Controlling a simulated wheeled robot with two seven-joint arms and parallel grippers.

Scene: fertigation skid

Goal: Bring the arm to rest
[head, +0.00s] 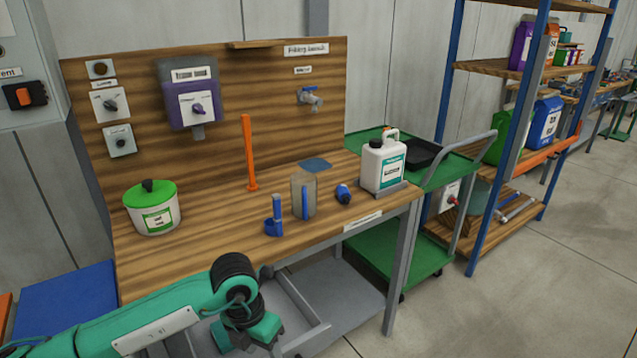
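My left arm (150,318), green with black joints, comes in from the lower left in the head view. It bends down at the wrist in front of the bench's front edge. The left gripper (250,336) hangs low beside the grey lower shelf, apart from the items on the bench top. Its fingers cannot be made out, so I cannot tell whether it is open or shut. I see nothing held in it. My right gripper is not in view.
The wooden bench (225,235) holds a green-lidded tub (152,208), an orange upright (249,155), a clear cylinder (304,196), blue fittings (274,218) and a white jug (382,165). A green cart (455,178) and shelving stand right. Floor (500,305) at lower right is clear.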

